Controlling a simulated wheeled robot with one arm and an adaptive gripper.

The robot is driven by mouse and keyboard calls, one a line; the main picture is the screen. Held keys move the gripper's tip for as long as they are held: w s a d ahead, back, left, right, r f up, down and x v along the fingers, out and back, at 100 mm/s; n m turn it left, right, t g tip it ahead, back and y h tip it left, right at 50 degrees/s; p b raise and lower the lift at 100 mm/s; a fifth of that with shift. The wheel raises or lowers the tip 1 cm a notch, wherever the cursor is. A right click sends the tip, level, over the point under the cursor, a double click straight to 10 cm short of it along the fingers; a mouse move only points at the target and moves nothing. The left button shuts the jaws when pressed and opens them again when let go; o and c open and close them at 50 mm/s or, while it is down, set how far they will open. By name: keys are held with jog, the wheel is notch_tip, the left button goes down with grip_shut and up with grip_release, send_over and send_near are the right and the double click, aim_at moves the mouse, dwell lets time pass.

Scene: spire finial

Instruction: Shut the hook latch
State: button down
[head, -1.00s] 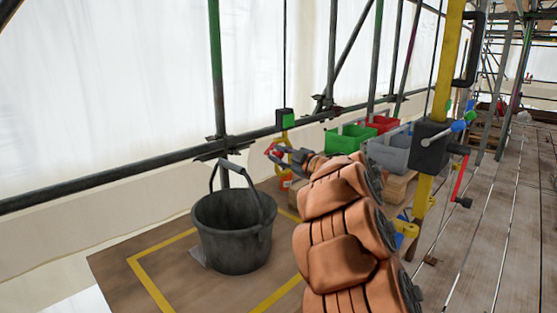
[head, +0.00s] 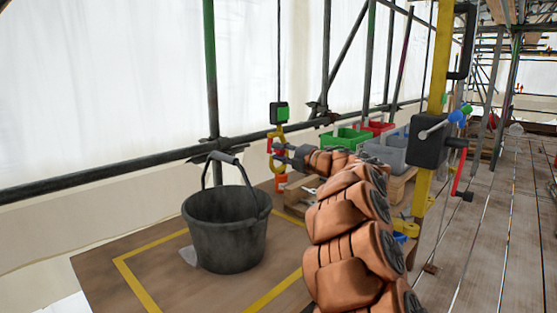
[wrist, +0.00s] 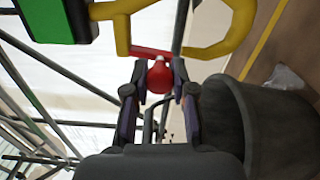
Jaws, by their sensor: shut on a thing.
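The yellow hook (head: 282,131) hangs below a green and black block (head: 279,113) in the head view. In the wrist view the yellow hook (wrist: 238,28) curves across the top, beside the green block (wrist: 50,18). The red latch (wrist: 145,53) spans from the hook's shank side towards its curved tip; I cannot tell whether it touches the tip. My gripper (wrist: 159,74) is shut on the red ball knob (wrist: 159,79) of the latch.
A black bucket (head: 224,228) stands on the board at the lower left, inside yellow marking lines (head: 138,285). Green (head: 347,138) and grey bins stand behind my arm. A yellow post (head: 437,80) with a black box (head: 428,140) stands at the right.

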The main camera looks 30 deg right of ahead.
jog(key=shift+d+f+n+b, duration=0.1)
jog(key=shift+d+n+b, duration=0.15)
jog(key=shift+n+b, duration=0.25)
jog(key=shift+n, duration=0.3)
jog(key=c, duration=0.9)
grip_release()
jog(key=shift+c, duration=0.2)
jog(key=v, duration=1.2)
